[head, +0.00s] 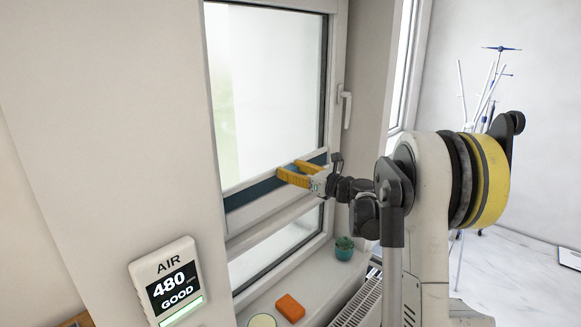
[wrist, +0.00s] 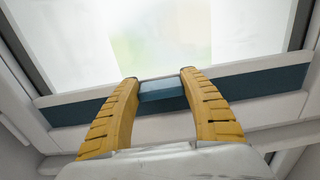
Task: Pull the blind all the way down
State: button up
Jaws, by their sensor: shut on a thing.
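The blind (head: 268,90) is a pale, translucent sheet in the window frame. Its lower edge has a white rail with a dark blue strip (head: 250,194), which also shows in the wrist view (wrist: 80,112). The rail hangs well down the window, with a strip of uncovered glass (head: 275,253) below it. My gripper (head: 288,174) has yellow fingers at the rail. In the wrist view its fingers (wrist: 160,85) are shut on a blue block-like handle (wrist: 162,91) at the middle of the rail.
Below the window, the sill holds an orange block (head: 290,307), a small plant in a teal pot (head: 344,248) and a pale round thing (head: 262,321). A window handle (head: 345,107) sticks out at the right of the frame. A radiator (head: 357,300) stands under the sill. An air monitor (head: 167,285) is at the lower left.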

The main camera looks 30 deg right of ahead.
jog(key=shift+f, duration=0.15)
jog(key=o, duration=1.4)
jog(key=shift+o, duration=0.2)
jog(key=v, duration=1.2)
